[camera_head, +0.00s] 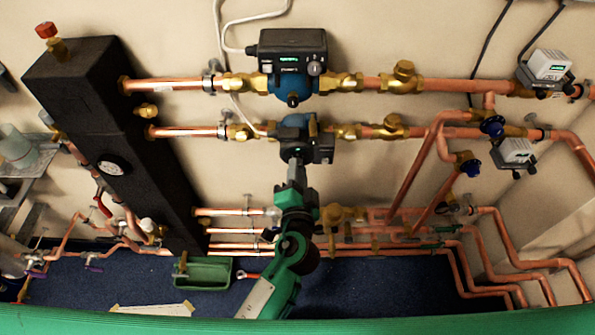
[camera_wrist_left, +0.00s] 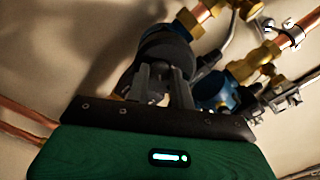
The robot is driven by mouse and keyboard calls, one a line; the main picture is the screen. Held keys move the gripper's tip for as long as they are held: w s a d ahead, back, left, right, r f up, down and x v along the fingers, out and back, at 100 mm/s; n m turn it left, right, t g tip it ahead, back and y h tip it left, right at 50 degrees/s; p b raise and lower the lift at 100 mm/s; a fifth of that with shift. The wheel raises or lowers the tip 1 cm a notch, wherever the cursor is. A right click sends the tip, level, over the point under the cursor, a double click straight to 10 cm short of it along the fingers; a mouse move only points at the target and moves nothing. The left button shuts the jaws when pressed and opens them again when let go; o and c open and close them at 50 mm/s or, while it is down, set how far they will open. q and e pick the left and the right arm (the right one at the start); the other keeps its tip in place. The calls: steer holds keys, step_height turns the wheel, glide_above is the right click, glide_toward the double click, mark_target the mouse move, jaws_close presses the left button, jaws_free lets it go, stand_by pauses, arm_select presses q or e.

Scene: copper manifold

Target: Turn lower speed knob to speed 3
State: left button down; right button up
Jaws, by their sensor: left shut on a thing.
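The lower pump shows in the head view with a black control housing (camera_head: 324,148) and a blue body, on the lower copper pipe. My left gripper (camera_head: 297,168) reaches up from below to the front of this housing. In the left wrist view its two grey fingers (camera_wrist_left: 162,76) are closed around the lower speed knob at the dark pump head (camera_wrist_left: 166,46). The fingers hide most of the knob, and I cannot read its speed mark. My right gripper is in neither view.
The upper pump (camera_head: 292,52), with a lit green display, sits just above on the parallel pipe. Brass fittings (camera_head: 393,126) flank the lower pump. Several copper pipes run below, behind my arm. A black insulated block (camera_head: 105,130) stands left, and a green tray (camera_head: 205,273) lies below it.

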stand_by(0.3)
arm_select(q)
steer(key=c, duration=1.2)
jaws_free()
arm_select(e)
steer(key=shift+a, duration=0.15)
arm_select(q)
steer(key=s+b, duration=0.5)
steer(key=s, duration=0.8)
steer(key=shift+s, duration=0.4)
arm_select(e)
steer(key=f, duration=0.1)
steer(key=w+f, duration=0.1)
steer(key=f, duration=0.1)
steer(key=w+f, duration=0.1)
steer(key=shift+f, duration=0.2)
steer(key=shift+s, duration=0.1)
